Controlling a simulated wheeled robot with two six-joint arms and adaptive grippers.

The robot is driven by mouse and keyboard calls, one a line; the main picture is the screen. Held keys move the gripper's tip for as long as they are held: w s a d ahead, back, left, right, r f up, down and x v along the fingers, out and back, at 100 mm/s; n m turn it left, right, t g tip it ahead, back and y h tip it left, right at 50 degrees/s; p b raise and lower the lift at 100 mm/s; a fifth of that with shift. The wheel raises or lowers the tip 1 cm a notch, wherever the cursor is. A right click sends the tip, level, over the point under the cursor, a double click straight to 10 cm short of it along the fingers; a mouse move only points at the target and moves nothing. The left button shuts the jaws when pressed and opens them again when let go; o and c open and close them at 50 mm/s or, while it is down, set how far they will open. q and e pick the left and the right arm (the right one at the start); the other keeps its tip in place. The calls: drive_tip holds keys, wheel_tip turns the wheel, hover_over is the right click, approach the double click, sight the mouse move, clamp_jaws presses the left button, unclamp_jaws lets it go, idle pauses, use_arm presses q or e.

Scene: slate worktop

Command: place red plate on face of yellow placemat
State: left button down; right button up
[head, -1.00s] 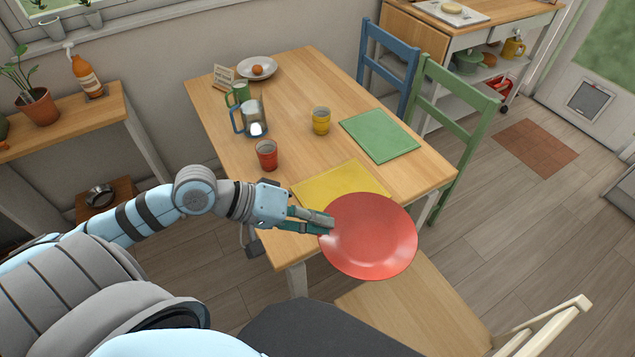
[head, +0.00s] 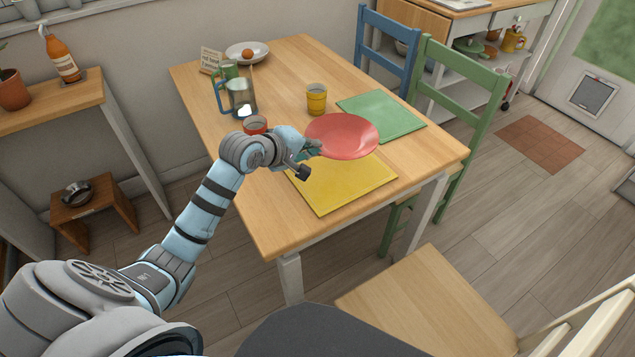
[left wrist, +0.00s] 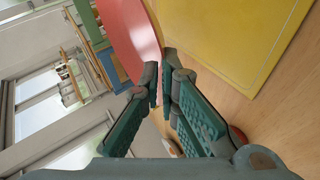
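The red plate (head: 341,136) shows in the head view over the far edge of the yellow placemat (head: 340,188), roughly level. Its right side overlaps the green placemat in the picture. It seems held above the table, but how high I cannot tell. My left gripper (head: 312,149) is shut on the plate's near-left rim. In the left wrist view the plate (left wrist: 130,30) runs up from between the fingertips (left wrist: 161,72), with the yellow placemat (left wrist: 235,40) beside it. The near part of the yellow placemat is bare. My right gripper is not in view.
A red cup (head: 256,124) stands just behind my left wrist, partly hidden. The green placemat (head: 382,115) lies to the right. A chair (head: 420,310) is in front.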

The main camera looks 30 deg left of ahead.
sight(313, 185)
use_arm(q)
wheel_tip(313, 185, down, 10)
drive_tip(key=b, duration=0.3)
drive_tip(key=shift+f, duration=0.15)
drive_tip(key=c, duration=2.1)
unclamp_jaws()
